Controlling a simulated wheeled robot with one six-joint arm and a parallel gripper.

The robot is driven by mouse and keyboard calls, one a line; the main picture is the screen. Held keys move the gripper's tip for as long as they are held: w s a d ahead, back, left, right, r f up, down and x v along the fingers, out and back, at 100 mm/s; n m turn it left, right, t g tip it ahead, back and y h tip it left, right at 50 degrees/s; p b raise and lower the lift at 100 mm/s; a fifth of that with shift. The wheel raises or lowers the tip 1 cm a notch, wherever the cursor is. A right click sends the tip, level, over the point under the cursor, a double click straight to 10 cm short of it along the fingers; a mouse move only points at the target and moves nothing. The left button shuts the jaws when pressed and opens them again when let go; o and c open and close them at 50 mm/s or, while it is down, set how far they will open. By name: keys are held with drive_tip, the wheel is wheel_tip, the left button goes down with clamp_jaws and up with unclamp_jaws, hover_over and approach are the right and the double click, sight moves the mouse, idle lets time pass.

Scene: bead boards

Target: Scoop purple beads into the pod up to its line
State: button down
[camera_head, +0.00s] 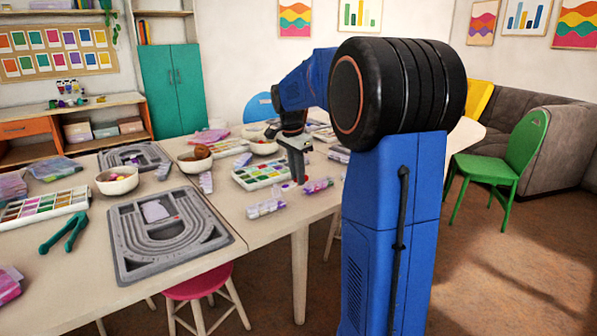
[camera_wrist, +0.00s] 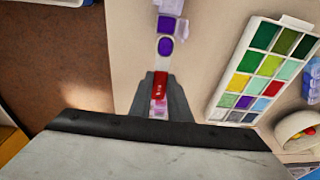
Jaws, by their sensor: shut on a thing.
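My gripper (camera_wrist: 160,80) points down over the table beside the bead tray, and also shows in the head view (camera_head: 297,178). It is shut on a small red piece (camera_wrist: 160,86) with pale marks; I cannot tell what the piece belongs to. Clear pods (camera_wrist: 168,8) with purple contents lie in line with the fingers in the wrist view. Other clear pods (camera_head: 265,208) lie near the table's front edge in the head view. Purple beads (camera_wrist: 244,102) fill one compartment of the multicoloured bead tray (camera_wrist: 213,118). Which pod has a line, and its fill level, I cannot tell.
A bowl (camera_wrist: 283,130) with mixed contents stands beyond the tray. Grey bead boards (camera_head: 125,262), white bowls (camera_head: 117,187) and teal tongs (camera_head: 66,235) lie to the left. The table edge and brown floor (camera_wrist: 60,60) are close on the wrist view's left.

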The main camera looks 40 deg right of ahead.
drive_tip(key=shift+a+f+h, duration=0.2)
drive_tip(key=shift+f, duration=0.25)
drive_tip(key=shift+a+f+h, duration=0.2)
drive_tip(key=shift+f, duration=0.25)
drive_tip(key=a+r+h, duration=0.1)
drive_tip(key=h, duration=0.2)
drive_tip(key=shift+a+r+h, duration=0.35)
drive_tip(key=shift+r+h, duration=0.05)
drive_tip(key=shift+d, duration=0.15)
drive_tip(key=shift+a+r+h, duration=0.2)
drive_tip(key=shift+h, duration=0.2)
drive_tip(key=shift+a, duration=0.1)
drive_tip(key=shift+a+r+h, duration=0.15)
drive_tip(key=shift+a+h, duration=0.3)
drive_tip(key=shift+h, duration=0.35)
drive_tip(key=shift+a+r+h, duration=0.25)
drive_tip(key=shift+a+h, duration=0.1)
drive_tip(key=shift+h, duration=0.55)
